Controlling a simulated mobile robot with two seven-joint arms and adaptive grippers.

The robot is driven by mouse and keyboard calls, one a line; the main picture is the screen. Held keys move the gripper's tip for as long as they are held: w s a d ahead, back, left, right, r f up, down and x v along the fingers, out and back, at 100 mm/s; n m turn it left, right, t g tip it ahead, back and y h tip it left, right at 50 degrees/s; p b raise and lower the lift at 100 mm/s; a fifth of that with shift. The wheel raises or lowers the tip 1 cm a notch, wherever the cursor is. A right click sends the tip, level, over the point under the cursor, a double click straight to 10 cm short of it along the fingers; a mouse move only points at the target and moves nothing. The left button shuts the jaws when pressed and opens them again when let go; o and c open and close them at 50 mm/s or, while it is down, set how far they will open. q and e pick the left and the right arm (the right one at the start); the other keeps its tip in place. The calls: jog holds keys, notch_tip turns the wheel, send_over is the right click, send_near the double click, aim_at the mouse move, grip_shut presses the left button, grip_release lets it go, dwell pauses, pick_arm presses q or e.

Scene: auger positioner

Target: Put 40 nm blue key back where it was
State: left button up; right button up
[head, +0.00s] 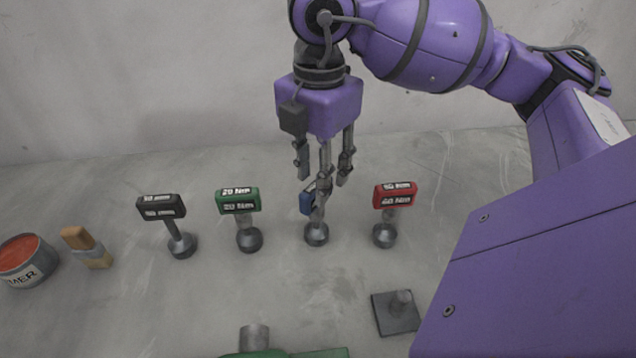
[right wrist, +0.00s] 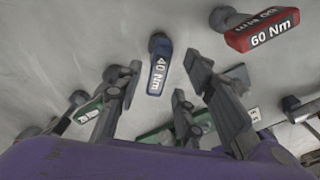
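The blue key (head: 306,202) stands upright on its round grey base in the row, between the green and red keys. In the right wrist view the blue key (right wrist: 159,72) shows its "40 Nm" label, lying between and beyond the spread fingers. My right gripper (head: 324,182) points down just above and in front of it, partly hiding its head. The fingers are apart and I see nothing held in them; whether one touches the key I cannot tell. My left gripper is not in view.
A black key (head: 161,207) and a green key (head: 238,200) stand to the left, a red key (head: 395,195) close on the right.

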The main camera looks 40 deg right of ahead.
notch_tip(320, 180, up, 8)
jog(key=shift+r, duration=0.25)
dwell(0.5)
